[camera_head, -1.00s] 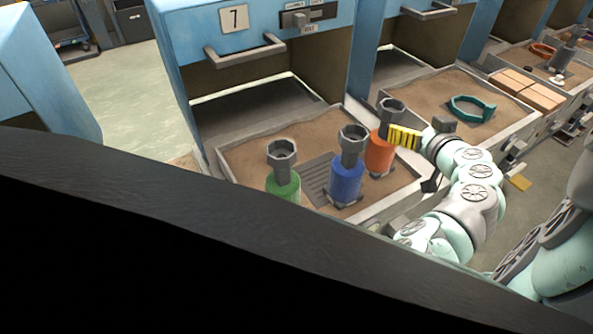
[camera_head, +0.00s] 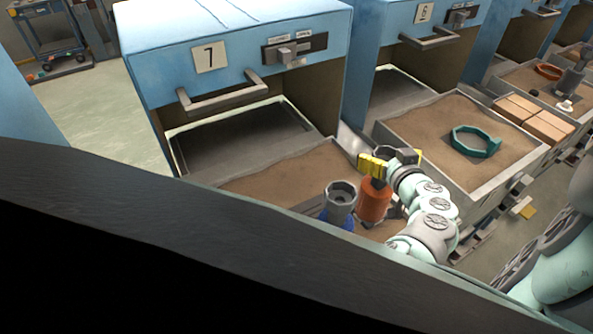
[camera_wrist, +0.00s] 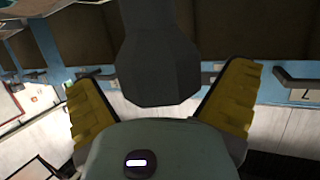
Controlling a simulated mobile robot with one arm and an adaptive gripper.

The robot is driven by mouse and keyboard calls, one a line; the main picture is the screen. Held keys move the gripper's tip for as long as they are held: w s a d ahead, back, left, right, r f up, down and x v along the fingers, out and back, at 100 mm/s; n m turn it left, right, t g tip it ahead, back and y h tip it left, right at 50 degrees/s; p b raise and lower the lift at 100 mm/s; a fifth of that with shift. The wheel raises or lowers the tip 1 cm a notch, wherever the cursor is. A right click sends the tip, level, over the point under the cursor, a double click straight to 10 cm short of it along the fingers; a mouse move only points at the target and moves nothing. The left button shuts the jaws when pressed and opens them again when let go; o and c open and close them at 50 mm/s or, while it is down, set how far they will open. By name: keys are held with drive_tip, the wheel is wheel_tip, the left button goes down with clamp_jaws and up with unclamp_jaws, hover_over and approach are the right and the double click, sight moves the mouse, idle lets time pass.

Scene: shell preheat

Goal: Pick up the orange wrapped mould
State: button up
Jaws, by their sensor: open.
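The orange wrapped mould (camera_head: 374,203) stands upright at the right side of the sand tray under furnace 7, with a grey cup-like top. My gripper (camera_head: 372,166), with yellow fingers, is at its upper part and partly hides the grey top. In the wrist view my gripper (camera_wrist: 162,75) is open, one finger on each side of a dark grey many-sided cup on a stem (camera_wrist: 158,72). The cup appears to be the mould's top; no orange shows there. I cannot tell whether a finger touches it.
A blue wrapped mould (camera_head: 338,218) with a grey cup (camera_head: 340,194) stands just left of the orange one. The dark ledge (camera_head: 150,230) hides the tray's front. A teal ring (camera_head: 476,142) lies in the neighbouring tray. Furnace 7 (camera_head: 230,60) stands behind.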

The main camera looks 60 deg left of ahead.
drive_tip(key=shift+w+a+f, duration=0.1)
drive_tip(key=shift+a, duration=0.05)
drive_tip(key=shift+c, duration=0.4)
drive_tip(key=c, duration=1.2)
drive_tip(key=shift+c, duration=0.6)
drive_tip(key=shift+r, duration=0.2)
